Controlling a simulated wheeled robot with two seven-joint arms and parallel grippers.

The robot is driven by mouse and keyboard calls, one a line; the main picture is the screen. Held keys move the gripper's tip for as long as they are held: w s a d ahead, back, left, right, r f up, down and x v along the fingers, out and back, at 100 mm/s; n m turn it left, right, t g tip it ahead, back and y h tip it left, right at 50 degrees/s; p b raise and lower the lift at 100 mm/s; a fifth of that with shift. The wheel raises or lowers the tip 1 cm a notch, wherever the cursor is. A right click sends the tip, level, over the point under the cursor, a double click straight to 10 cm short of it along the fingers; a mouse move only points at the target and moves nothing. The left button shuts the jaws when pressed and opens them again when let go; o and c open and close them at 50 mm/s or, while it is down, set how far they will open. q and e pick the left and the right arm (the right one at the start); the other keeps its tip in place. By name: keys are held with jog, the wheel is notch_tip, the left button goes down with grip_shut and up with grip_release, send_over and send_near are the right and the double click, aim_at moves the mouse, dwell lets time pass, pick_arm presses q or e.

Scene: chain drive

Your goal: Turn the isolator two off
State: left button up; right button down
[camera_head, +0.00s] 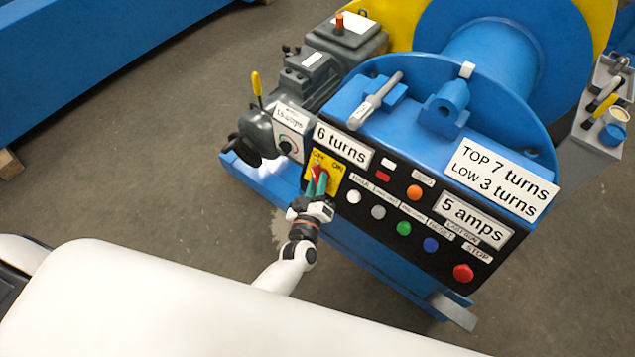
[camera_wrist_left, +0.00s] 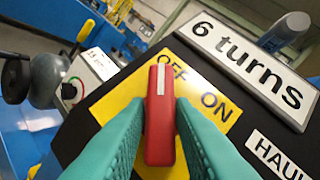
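A red rotary switch handle (camera_wrist_left: 160,120) with a white line sits on a yellow plate (camera_wrist_left: 112,98) marked OFF and ON. In the left wrist view the handle's white line points up, beside the word OFF. The switch plate also shows in the head view (camera_head: 336,172), at the left end of the black control panel. My left gripper (camera_head: 317,183) is at the switch. Its teal fingers (camera_wrist_left: 160,125) lie along both sides of the red handle and appear closed on it. No "isolator two" label is readable. My right gripper is not in view.
The black panel (camera_head: 375,235) carries several push buttons, with a red stop button (camera_head: 463,273) at the right. A grey box with a small dial (camera_head: 290,138) stands left of the switch. The blue winch drum (camera_head: 485,60) is behind. Open floor (camera_head: 130,150) lies left.

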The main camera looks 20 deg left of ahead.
pick_arm(q)
jog(key=shift+o, duration=1.3)
jog(key=s+d, duration=0.1)
jog(key=s, duration=1.1)
jog(key=shift+b, duration=0.35)
jog(key=s+f+m+g+h, duration=0.2)
jog(key=s+f+m+g, duration=0.3)
jog(key=f, duration=0.7)
jog(key=s+f+m+g+h, duration=0.2)
jog(key=s+f+m+g, duration=0.3)
jog(key=f, duration=0.6)
jog(key=s+a+f+g+y, duration=0.1)
jog(key=s+a+f+g, duration=0.2)
jog(key=s, duration=0.7)
jog(key=s+a+f+m+g+y, duration=0.1)
jog(key=s+a+f+g, duration=0.3)
jog(key=s+a+f, duration=0.3)
jog(key=s+f, duration=0.2)
jog(key=s, duration=0.1)
jog(key=shift+s, duration=0.2)
jog(key=shift+a, duration=0.1)
